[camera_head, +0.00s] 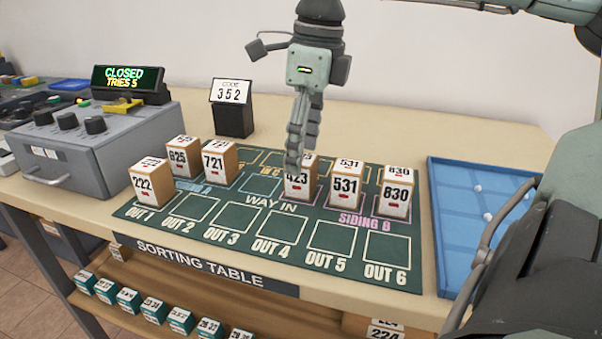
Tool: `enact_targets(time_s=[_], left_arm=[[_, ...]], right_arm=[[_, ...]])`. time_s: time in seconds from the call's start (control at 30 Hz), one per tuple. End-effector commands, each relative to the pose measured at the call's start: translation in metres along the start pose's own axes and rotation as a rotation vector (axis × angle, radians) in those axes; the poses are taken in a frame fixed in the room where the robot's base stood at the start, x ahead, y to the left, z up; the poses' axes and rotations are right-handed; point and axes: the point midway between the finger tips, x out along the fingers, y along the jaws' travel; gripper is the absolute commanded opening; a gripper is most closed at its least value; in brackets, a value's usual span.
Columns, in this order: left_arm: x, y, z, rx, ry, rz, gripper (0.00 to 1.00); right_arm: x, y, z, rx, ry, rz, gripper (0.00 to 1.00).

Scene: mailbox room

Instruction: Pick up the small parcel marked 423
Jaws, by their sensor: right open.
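The small parcel marked 423 (299,186) stands upright on the green sorting mat (205,238), above the WAY IN lettering. Its front shows a white label with black digits and a red mark; part of its top is hidden by my gripper. My right gripper (296,158) points down at the parcel's top left edge, with its fingers open and seen nearly side-on. I cannot tell whether the fingers touch the parcel or straddle it. My left gripper is not in view.
Parcels 531 (344,188) and 830 (396,196) stand to the right, and 721 (218,161), 625 (183,158) and 222 (149,184) to the left. A blue tray (445,240) lies at right. A code stand reading 352 (232,120) is behind.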

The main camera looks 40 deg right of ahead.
Motion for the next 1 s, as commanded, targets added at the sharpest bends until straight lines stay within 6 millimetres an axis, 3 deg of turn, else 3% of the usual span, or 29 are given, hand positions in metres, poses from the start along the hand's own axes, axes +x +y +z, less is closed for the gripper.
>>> enact_targets(time_s=[0.2, 0.43, 0.9, 1.0], left_arm=[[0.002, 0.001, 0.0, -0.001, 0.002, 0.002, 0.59], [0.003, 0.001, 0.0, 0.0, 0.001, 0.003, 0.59], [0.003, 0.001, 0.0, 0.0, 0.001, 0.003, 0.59], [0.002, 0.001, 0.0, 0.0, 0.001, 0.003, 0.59]], right_arm=[[0.024, -0.001, 0.0, 0.0, 0.0, 0.002, 0.63], [0.026, -0.001, 0.0, 0.0, 0.0, 0.001, 0.63], [0.025, -0.001, 0.0, 0.0, 0.0, 0.001, 0.07], [0.025, -0.001, 0.0, 0.0, -0.001, 0.0, 0.06]])
